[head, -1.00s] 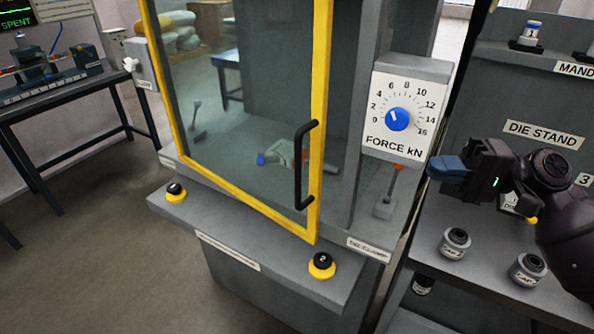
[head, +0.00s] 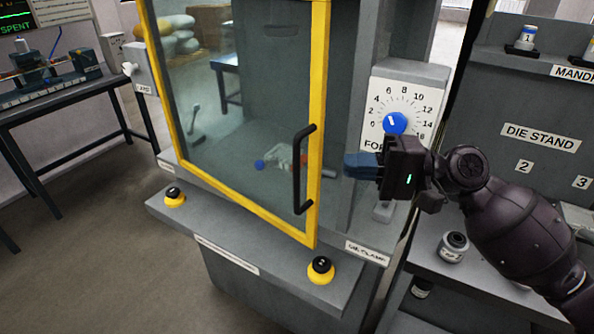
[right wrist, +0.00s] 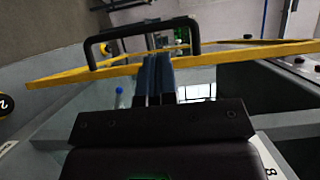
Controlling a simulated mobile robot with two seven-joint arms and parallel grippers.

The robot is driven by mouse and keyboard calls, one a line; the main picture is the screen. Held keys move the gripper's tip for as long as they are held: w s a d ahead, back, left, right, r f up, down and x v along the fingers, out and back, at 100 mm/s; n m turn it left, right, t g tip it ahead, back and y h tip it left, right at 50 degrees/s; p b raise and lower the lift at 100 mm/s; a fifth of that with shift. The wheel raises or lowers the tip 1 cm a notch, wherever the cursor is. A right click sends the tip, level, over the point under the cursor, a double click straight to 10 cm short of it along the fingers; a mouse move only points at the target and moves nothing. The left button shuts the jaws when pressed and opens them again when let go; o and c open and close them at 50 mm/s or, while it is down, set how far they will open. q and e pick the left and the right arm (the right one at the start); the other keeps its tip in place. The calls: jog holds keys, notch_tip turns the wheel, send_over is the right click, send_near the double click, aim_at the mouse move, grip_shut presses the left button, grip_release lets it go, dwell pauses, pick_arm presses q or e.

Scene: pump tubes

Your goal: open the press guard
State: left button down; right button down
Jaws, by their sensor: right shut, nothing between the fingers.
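My right gripper (head: 350,166) is shut and empty, just right of the yellow frame and apart from the handle. In the right wrist view, the shut blue fingers (right wrist: 153,75) point toward the yellow frame (right wrist: 100,73) and the black handle (right wrist: 90,42). My left gripper is not in view.
A force dial (head: 396,123) is on the press beside my right gripper, partly covered by it. Two black-and-yellow buttons (head: 320,269) sit on the front ledge. Floor is clear at left.

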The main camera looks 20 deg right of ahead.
aim_at(297, 174)
jog(key=a, duration=0.3)
jog(key=w+a+p, duration=0.1)
jog(key=a, duration=0.2)
jog(key=a+p, duration=0.1)
jog(key=a, duration=0.2)
jog(key=shift+w+a, duration=0.2)
jog(key=shift+w, duration=0.15)
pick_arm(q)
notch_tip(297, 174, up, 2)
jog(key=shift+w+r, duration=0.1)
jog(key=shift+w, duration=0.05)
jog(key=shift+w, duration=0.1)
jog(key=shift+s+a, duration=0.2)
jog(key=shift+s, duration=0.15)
pick_arm(e)
jog(key=shift+s+a, duration=0.1)
jog(key=shift+a, duration=0.15)
